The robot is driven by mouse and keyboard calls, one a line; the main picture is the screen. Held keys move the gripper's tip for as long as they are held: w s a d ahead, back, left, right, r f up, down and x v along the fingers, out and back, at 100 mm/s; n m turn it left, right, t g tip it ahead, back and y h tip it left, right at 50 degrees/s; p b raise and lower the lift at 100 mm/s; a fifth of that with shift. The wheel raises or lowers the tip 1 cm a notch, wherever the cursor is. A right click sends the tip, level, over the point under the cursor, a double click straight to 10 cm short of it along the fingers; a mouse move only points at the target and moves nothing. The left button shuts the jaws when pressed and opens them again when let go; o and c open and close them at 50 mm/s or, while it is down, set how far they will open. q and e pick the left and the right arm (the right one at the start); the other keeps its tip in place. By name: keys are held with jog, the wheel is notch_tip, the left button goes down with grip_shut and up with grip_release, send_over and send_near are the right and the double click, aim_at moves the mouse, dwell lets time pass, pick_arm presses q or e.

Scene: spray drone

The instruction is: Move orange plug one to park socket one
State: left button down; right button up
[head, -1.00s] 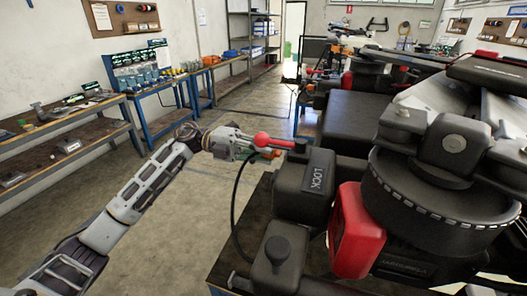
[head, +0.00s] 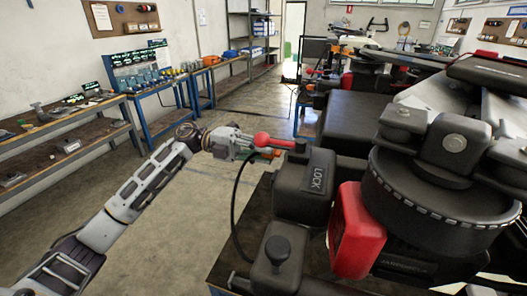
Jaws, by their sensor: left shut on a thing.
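My left gripper (head: 236,146) reaches in from the left and is shut at the left side of the black drone's LOCK block. An orange plug (head: 268,153) shows just past its fingertips, partly hidden by them, below a red ball-ended lever (head: 263,139). A black cable (head: 236,195) hangs from the gripper area and curves down to the block's lower part. Whether the plug sits in a socket or is apart from one, I cannot tell. I cannot make out park socket one. My right gripper is not in view.
The black drone body (head: 425,200) with a red part (head: 355,232) fills the right, on a dark stand. A black knob (head: 277,250) stands at its front. A workbench (head: 70,125) lines the left wall. The floor (head: 190,215) between is clear.

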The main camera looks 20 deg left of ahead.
pick_arm(q)
jog(key=shift+d+p, duration=0.3)
jog(key=shift+d, duration=1.05)
dwell(1.3)
jog(key=c, duration=1.3)
grip_release()
jog(key=shift+d, duration=0.1)
jog(key=shift+a, duration=0.25)
jog(key=a, duration=1.1)
jog(key=shift+w+a, duration=0.15)
jog(key=shift+a, duration=0.15)
